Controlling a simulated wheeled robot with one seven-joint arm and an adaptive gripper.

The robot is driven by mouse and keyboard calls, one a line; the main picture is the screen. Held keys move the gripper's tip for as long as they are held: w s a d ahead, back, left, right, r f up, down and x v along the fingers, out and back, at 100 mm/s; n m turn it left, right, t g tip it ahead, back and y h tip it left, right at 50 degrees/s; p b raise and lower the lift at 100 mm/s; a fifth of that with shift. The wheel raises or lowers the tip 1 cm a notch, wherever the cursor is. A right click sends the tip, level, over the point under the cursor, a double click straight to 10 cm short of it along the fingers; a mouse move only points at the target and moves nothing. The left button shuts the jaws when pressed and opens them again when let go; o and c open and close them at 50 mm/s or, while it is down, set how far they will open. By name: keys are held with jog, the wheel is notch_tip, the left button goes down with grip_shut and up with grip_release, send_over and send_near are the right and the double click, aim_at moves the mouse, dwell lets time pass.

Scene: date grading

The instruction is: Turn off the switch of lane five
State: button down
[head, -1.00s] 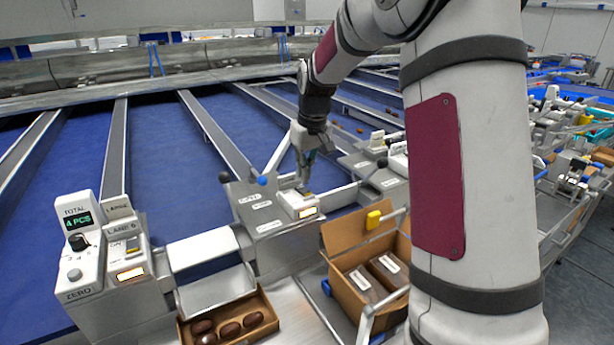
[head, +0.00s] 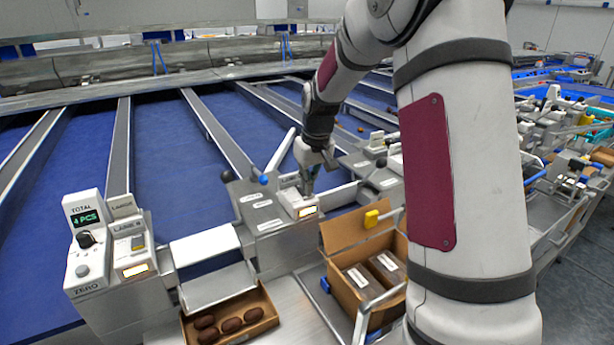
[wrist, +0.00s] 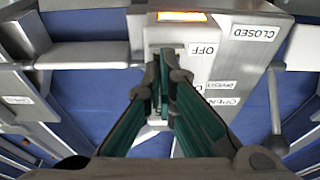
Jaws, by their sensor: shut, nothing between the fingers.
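My gripper (head: 309,191) is shut and empty, with its fingertips over a white switch box (head: 297,204) on the middle lane unit. The box has a lit, orange-edged window (head: 308,212) on its front. In the wrist view the closed green fingers (wrist: 163,85) reach toward the box, beside an OFF label (wrist: 204,50). The fingers hide the switch lever, so its position and any contact cannot be told. The lane number on this unit is not readable. The unit to the left carries a lane sign (head: 128,226) that seems to read LANE 6, and a similar lit window (head: 135,270).
A lever with a blue ball knob (head: 264,180) stands close left of my gripper. A CLOSED label (wrist: 254,33) shows beside the switch box. Below are an open carton with packs (head: 340,287) and a box of dates (head: 262,326). Blue lanes lie behind.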

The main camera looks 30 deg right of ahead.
jog(key=shift+w, duration=0.2)
jog(key=shift+w+b, duration=0.4)
jog(key=shift+w, duration=0.15)
jog(key=shift+w+r, duration=0.1)
jog(key=shift+r, duration=0.05)
jog(key=v, duration=1.1)
jog(key=s+a+r, duration=0.5)
jog(key=s+a, duration=0.1)
jog(key=s, duration=0.1)
jog(key=s+a+f+t, duration=0.1)
jog(key=s+a, duration=0.4)
jog(key=s, duration=0.6)
jog(key=s+a+f+t, duration=0.1)
jog(key=s+a, duration=0.3)
jog(key=s, duration=0.7)
jog(key=shift+s+a+f+t, duration=0.2)
jog(key=shift+s+a+t, duration=0.05)
jog(key=shift+a+t, duration=0.15)
